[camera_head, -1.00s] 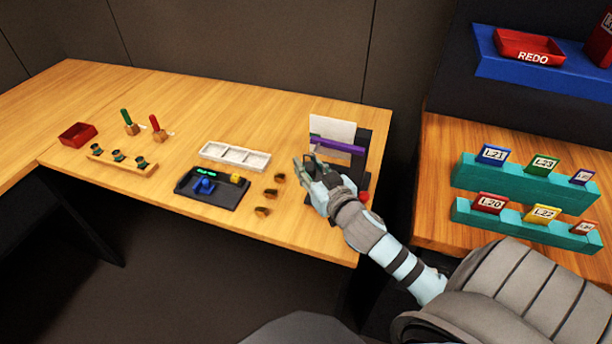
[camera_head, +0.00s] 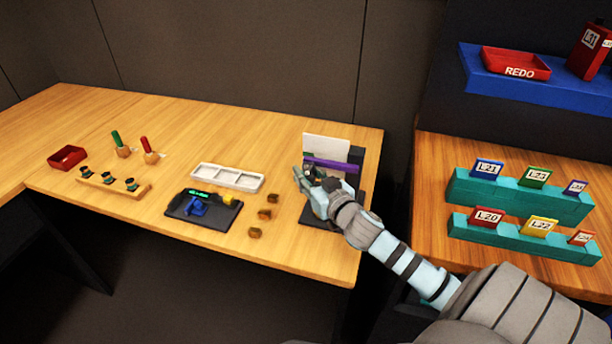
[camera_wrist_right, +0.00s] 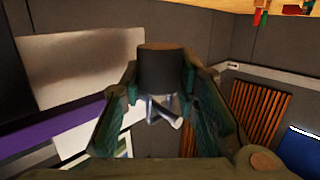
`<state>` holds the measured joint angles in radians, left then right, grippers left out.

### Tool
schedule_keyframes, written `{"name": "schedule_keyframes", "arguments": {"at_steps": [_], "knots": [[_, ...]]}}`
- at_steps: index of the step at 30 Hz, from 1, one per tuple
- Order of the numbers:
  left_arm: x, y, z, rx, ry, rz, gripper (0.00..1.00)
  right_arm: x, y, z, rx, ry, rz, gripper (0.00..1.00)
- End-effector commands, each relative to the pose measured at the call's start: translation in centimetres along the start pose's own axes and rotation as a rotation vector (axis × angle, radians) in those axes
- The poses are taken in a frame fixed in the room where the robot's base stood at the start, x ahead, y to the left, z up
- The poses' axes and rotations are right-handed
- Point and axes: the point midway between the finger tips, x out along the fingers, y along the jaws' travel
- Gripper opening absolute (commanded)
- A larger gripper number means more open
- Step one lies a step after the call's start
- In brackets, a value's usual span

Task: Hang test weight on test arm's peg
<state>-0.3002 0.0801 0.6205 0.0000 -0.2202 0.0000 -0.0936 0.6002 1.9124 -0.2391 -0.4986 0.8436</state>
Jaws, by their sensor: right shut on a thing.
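My right gripper (camera_head: 306,180) is at the test stand, just below and left of the purple test arm (camera_head: 332,164) in the head view. In the right wrist view its fingers (camera_wrist_right: 165,95) are shut on a dark cylinder, which I take as the test weight (camera_wrist_right: 162,68). A shiny metal piece (camera_wrist_right: 165,112) shows just below the cylinder, between the fingers; I cannot tell whether it is a hook or the peg. The purple arm also shows at the left of the wrist view (camera_wrist_right: 62,130), apart from the cylinder. The peg is not clearly seen. My left gripper is out of view.
A white card (camera_head: 325,145) stands behind the purple arm, by a black post (camera_head: 355,160). Left of my gripper are small brown pieces (camera_head: 264,213), a black trackball panel (camera_head: 190,213) and a white tray (camera_head: 228,178). Teal racks (camera_head: 520,195) stand at the right.

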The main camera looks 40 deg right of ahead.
Motion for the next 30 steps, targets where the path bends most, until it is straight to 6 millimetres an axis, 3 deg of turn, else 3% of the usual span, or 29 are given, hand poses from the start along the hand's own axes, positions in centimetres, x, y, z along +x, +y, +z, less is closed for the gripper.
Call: {"name": "schedule_keyframes", "arguments": {"at_steps": [11, 12, 15, 30], "knots": [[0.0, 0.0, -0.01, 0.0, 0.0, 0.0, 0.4, 0.07, 0.28, 0.22, -0.004, -0.008, 0.009, 0.0], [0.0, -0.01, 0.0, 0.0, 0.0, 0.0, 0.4, 0.07, 0.27, 0.22, -0.004, -0.008, 0.009, 0.35], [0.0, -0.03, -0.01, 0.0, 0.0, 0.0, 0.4, 0.11, 0.12, 0.18, -0.003, -0.007, 0.006, 0.51], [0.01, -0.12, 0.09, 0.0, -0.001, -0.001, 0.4, -0.34, -0.05, 0.2, -0.005, -0.006, 0.0, 0.52]]}}
